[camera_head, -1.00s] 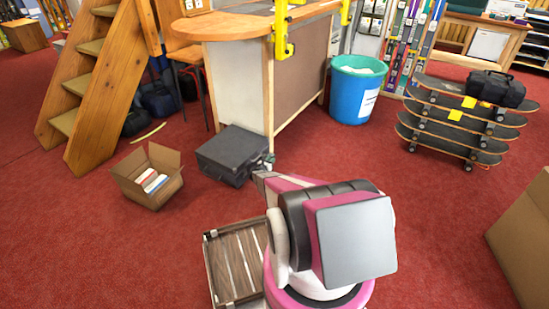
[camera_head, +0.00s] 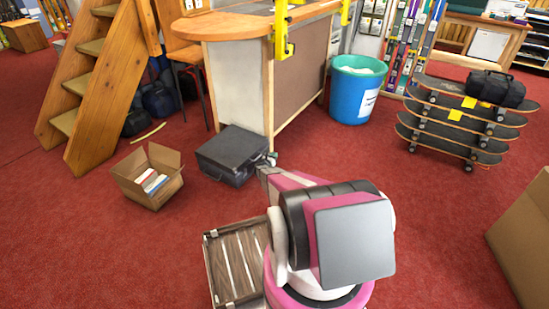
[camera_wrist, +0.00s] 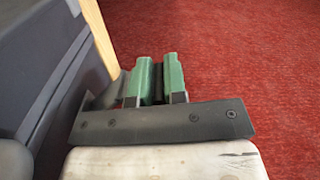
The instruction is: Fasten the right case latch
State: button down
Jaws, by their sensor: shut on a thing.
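The dark grey case (camera_head: 232,150) lies on the red floor by the counter's near corner, its lid looking closed. My gripper (camera_head: 268,161) is low at the case's right-hand edge, with my pink and white arm reaching in from the front. In the wrist view, my gripper's green fingertips (camera_wrist: 158,78) stand close together, just right of the case's dark side (camera_wrist: 42,85). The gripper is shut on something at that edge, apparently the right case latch. The latch itself is too small and hidden to make out.
An open cardboard box (camera_head: 150,178) with books stands left of the case. The counter (camera_head: 240,85) rises directly behind it. A wooden slatted crate (camera_head: 235,262) sits beside my base. A blue bin (camera_head: 356,90) and stacked skateboards (camera_head: 455,125) are farther right. The carpet between is clear.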

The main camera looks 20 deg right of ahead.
jog(key=shift+w+a+r+n, duration=0.15)
jog(key=shift+r+n, duration=0.15)
jog(key=shift+n, duration=0.1)
jog(key=c, duration=1.4)
grip_release()
jog(key=shift+c, duration=0.2)
jog(key=shift+a, duration=0.1)
jog(key=v, duration=1)
jog(key=shift+s+a, duration=0.2)
jog(key=shift+s, duration=0.1)
